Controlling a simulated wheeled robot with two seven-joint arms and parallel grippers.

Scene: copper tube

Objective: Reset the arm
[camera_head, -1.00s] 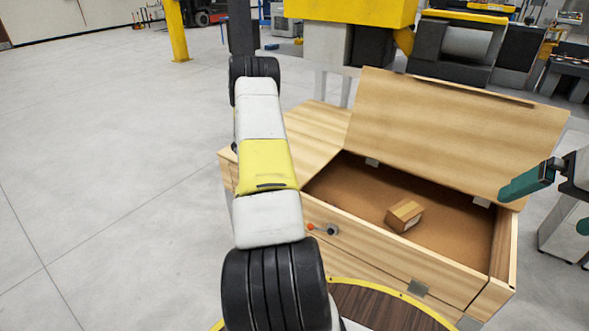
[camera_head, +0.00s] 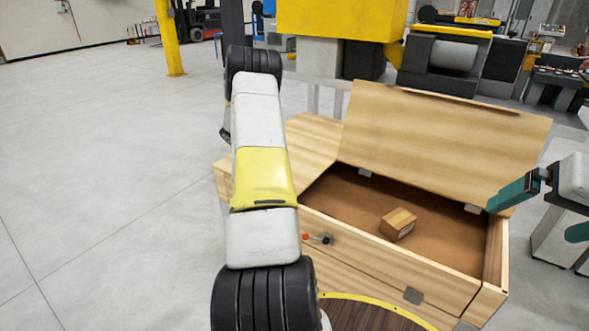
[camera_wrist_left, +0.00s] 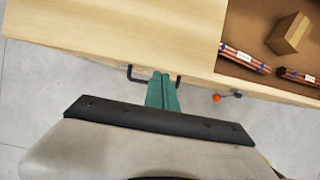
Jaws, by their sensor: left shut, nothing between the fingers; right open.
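My left arm (camera_head: 262,175) reaches forward across the head view, left of the wooden box; its gripper is hidden there. In the left wrist view my left gripper (camera_wrist_left: 163,80) has its teal fingers together with nothing between them, close to a dark handle (camera_wrist_left: 133,76) on the box's side. My right gripper (camera_head: 529,220) is at the right edge of the head view, fingers apart and empty, near the raised lid. Two bundles of copper tubes (camera_wrist_left: 245,58) (camera_wrist_left: 298,77) lie inside the box along its front wall in the left wrist view.
The wooden box (camera_head: 390,255) has one lid panel (camera_head: 440,140) raised and a flat top panel at left. A small cardboard carton (camera_head: 398,224) lies inside. A red knob (camera_wrist_left: 216,98) sticks out of the front. Open grey floor (camera_head: 100,170) lies to the left; machinery stands behind.

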